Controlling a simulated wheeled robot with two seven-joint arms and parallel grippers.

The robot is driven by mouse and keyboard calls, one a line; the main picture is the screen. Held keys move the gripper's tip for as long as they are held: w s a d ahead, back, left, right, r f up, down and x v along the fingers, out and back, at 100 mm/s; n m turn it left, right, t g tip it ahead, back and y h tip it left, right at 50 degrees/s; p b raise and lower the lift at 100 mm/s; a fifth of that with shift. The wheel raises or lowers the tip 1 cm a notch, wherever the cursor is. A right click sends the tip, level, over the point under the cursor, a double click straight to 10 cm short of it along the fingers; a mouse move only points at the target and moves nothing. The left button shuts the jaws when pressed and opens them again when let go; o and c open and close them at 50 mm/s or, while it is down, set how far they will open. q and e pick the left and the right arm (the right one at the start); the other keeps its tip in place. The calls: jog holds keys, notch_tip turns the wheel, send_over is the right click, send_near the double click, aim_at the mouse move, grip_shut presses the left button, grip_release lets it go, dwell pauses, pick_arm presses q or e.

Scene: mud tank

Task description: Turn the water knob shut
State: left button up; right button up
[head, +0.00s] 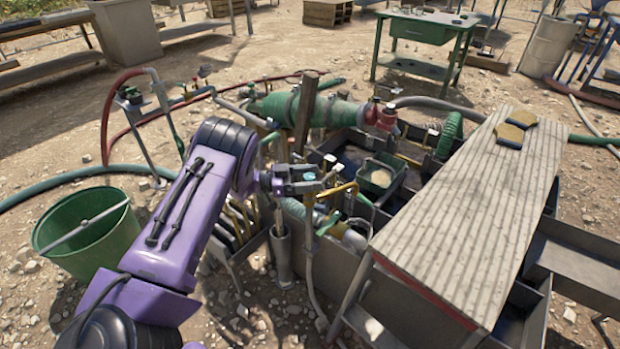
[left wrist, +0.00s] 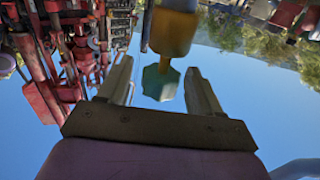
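The water knob is a small teal, faceted knob (left wrist: 160,83). In the left wrist view it sits between the two fingertips of my left gripper (left wrist: 165,82), with gaps showing on both sides. It is joined to a yellow-brown fitting (left wrist: 173,32). In the head view a small teal patch of the knob (head: 309,176) shows at my left gripper (head: 318,178), near a yellow pipe (head: 338,190). The fingers are apart and grip nothing. My right gripper is not in view.
A mud tank with several compartments and pipes surrounds the gripper. A plank-topped surface (head: 470,215) stands at right with gloves on it (head: 512,134). A green bucket (head: 88,232) stands at left. Hoses cross the stony ground. A green table (head: 425,30) stands behind.

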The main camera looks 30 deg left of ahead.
aim_at(310, 175)
pick_arm(q)
jog(key=shift+r, duration=0.1)
notch_tip(310, 175, up, 3)
jog(key=shift+w+f+p, duration=0.1)
jog(key=shift+p, duration=0.2)
jog(key=s+d+r+p, duration=0.1)
jog(key=s+d+r, duration=0.6)
jog(key=s+r, duration=0.3)
jog(key=shift+s+d+p, duration=0.2)
jog(key=shift+s+p, duration=0.2)
jog(key=shift+s, duration=0.7)
